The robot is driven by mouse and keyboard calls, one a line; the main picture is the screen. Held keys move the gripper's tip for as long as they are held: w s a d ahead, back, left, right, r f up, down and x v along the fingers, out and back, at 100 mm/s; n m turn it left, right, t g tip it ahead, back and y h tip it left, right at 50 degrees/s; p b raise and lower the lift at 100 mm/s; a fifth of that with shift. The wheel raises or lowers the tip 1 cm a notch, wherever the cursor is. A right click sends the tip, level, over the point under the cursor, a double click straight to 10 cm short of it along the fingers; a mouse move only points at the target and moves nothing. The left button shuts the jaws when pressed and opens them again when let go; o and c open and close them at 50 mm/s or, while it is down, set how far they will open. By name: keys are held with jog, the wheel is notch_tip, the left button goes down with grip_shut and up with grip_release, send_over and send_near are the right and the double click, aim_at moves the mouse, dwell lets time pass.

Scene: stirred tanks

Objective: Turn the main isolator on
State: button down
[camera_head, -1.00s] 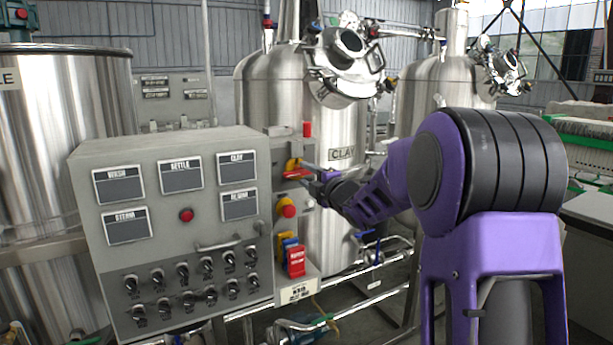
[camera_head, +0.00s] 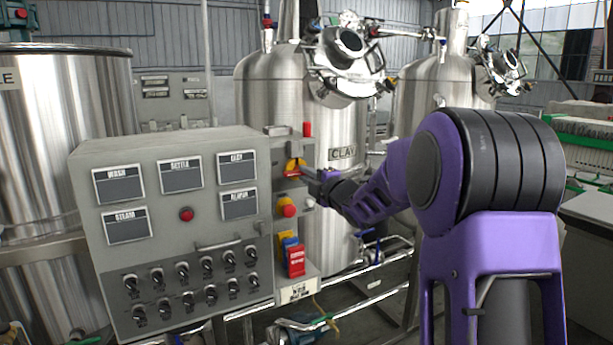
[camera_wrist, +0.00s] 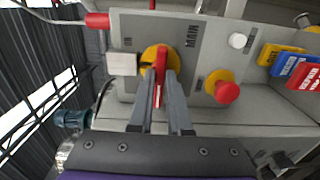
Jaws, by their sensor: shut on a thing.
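The main isolator is a red handle on a yellow round plate (camera_head: 293,166), high on the narrow grey panel at the right side of the control box. In the wrist view its red handle (camera_wrist: 160,70) runs between my fingers, with the yellow plate (camera_wrist: 149,56) behind and the word MAIN beside it. My gripper (camera_wrist: 160,105) is shut on the red handle, one finger on each side. In the head view my gripper (camera_head: 308,177) reaches the handle from the right. The fingers hide part of the plate, and I cannot read the switch position.
A red push button on a yellow base (camera_head: 288,208) sits below the isolator. Yellow, blue and red tags (camera_head: 295,260) hang lower. A grey block (camera_wrist: 123,64) juts out close beside the handle in the wrist view. Steel tanks (camera_head: 335,130) stand behind the panel.

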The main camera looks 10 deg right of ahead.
jog(key=shift+m+p, duration=2.9)
jog(key=shift+m, duration=5.9)
jog(key=c, duration=0.9)
grip_release()
jog(key=shift+o, duration=0.2)
